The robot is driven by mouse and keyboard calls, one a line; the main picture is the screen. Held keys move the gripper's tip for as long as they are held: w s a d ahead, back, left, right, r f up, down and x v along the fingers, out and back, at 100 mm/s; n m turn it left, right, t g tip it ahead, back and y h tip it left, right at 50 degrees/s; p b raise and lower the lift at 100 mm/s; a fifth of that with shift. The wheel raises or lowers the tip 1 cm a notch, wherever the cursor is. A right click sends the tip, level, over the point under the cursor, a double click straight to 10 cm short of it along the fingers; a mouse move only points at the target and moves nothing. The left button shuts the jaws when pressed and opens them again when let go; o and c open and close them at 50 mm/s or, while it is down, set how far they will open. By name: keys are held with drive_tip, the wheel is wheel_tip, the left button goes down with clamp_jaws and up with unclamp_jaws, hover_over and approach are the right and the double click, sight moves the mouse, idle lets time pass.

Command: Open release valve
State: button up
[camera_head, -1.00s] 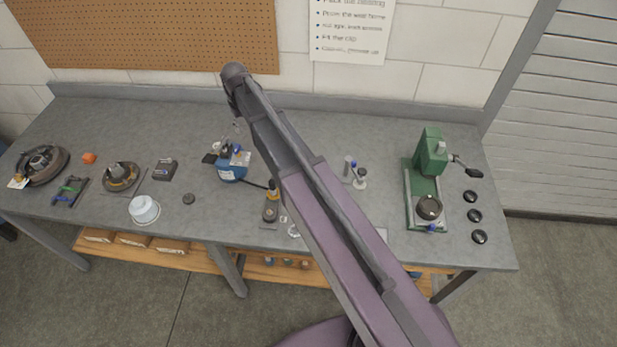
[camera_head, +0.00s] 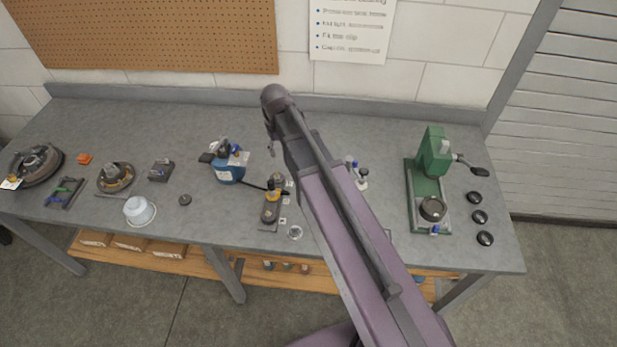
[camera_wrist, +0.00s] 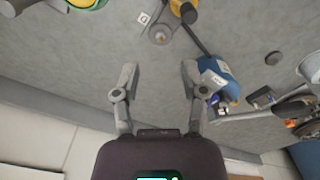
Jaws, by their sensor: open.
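A blue device (camera_head: 228,168) with dark fittings stands on the bench left of my arm. A black hose runs from it to a device with a yellow-orange part (camera_head: 271,205). I cannot make out which part is the release valve. In the wrist view the blue device (camera_wrist: 218,80) is just right of my right finger, and the yellow part (camera_wrist: 184,8) is at the top edge. My gripper (camera_wrist: 158,72) is open and empty, its fingers spread over bare bench. In the head view my arm hides most of the gripper.
A green press (camera_head: 433,155) stands at the right, beside several black discs (camera_head: 480,216). A white bowl (camera_head: 139,210), small fixtures and a round hub assembly (camera_head: 35,164) lie at the left. The bench's back strip is clear. A pegboard (camera_head: 150,35) hangs behind.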

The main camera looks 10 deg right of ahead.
drive_tip(key=s+d+f+m+b, duration=0.1)
drive_tip(key=s+d+f+b, duration=0.2)
drive_tip(key=s+d, duration=0.3)
drive_tip(key=s, duration=0.3)
drive_tip(key=shift+s+d+f, duration=0.15)
drive_tip(key=shift+d+f, duration=0.15)
drive_tip(key=s, duration=0.1)
drive_tip(key=s+d+f+m+b, duration=0.1)
drive_tip(key=s+d+m, duration=0.1)
drive_tip(key=s, duration=0.1)
drive_tip(key=shift+d+f+b, duration=0.15)
drive_tip(key=shift+f+b, duration=0.1)
drive_tip(key=shift+b, duration=0.15)
idle(1.1)
